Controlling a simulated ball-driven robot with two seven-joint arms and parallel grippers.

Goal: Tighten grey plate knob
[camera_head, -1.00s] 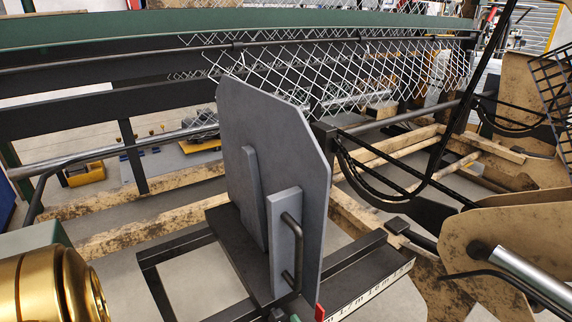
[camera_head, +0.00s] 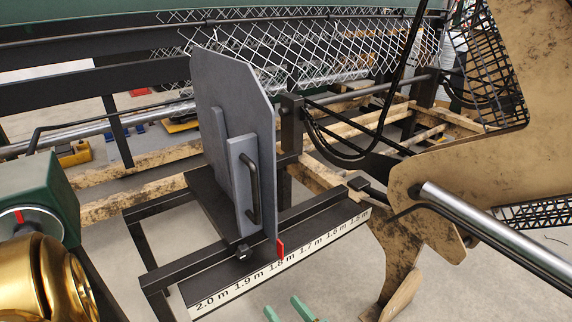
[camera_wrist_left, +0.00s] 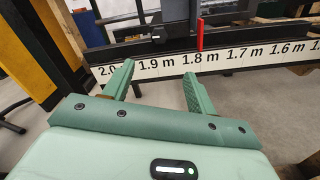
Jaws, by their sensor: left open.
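The grey plate (camera_head: 235,130) stands upright on a black carriage, with a black bar handle (camera_head: 253,190) on its face. A small black knob (camera_head: 243,252) sits low at the plate's foot, left of the red pointer (camera_head: 280,249). The pointer is at about 1.8 m on the scale, and it also shows in the left wrist view (camera_wrist_left: 200,32). My left gripper (camera_head: 286,308) is open and empty, below and in front of the scale. In the left wrist view its fingers (camera_wrist_left: 158,78) point at the rail, apart from the knob. My right gripper is out of view.
The white scale (camera_head: 290,263) runs along the front rail. Chain-link mesh (camera_head: 300,50) hangs behind the plate. A large tan machine part (camera_head: 470,170) with a grey cylinder (camera_head: 490,235) stands at the right. Grey floor is open in front of the rail.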

